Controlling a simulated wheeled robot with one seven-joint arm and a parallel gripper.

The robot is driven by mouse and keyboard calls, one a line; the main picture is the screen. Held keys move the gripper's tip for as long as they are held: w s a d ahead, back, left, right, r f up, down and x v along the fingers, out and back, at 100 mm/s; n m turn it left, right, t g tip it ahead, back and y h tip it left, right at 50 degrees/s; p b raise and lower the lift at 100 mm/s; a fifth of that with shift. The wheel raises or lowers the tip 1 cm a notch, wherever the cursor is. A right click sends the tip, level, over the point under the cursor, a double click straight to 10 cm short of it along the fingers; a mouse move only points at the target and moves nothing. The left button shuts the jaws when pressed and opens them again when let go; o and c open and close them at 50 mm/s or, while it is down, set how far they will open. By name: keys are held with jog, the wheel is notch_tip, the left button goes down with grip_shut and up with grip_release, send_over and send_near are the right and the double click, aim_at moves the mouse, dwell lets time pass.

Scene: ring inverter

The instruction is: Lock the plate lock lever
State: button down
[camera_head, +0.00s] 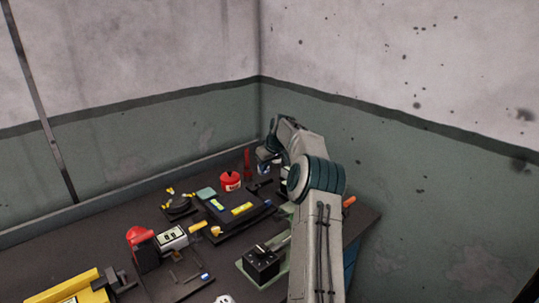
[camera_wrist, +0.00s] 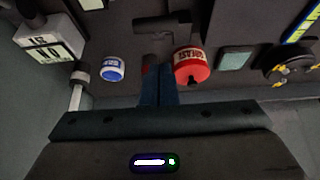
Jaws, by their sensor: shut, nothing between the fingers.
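I cannot single out the plate lock lever for certain. A red upright piece (camera_head: 247,162) stands near the back corner of the bench in the head view. In the wrist view a dark T-shaped piece (camera_wrist: 165,22) lies at the top centre. My gripper (camera_wrist: 158,70) is shut and empty, its blue fingers pointing at the bench between a blue-and-white round piece and a red round piece. In the head view it is at the far end of my arm, near the back corner, and its fingertips are hard to make out. Contact with anything cannot be told.
The red round piece (camera_wrist: 191,66) sits close right of the fingers, the blue-and-white round piece (camera_wrist: 112,68) to their left. A white numbered box (camera_wrist: 48,42) is at upper left. Several tools and fixtures cover the dark bench (camera_head: 80,245); walls close off its back and right.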

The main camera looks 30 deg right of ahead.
aim_at(267, 182)
jog(key=shift+s+d+f, duration=0.15)
jog(key=shift+s+f, duration=0.4)
jog(key=shift+f, duration=0.35)
jog(key=shift+s+f, duration=0.15)
jog(key=shift+f, duration=0.55)
jog(key=b, duration=0.3)
jog(key=s+f+t+b, duration=0.1)
jog(key=b, duration=0.1)
jog(key=shift+s+f+b, duration=0.2)
jog(key=shift+f+b, duration=0.05)
jog(key=shift+b, duration=0.15)
jog(key=shift+s+d+f+t+b, duration=0.1)
jog(key=shift+s+f+t+b, duration=0.1)
jog(key=shift+s+t+b, duration=0.15)
jog(key=shift+d+r, duration=0.1)
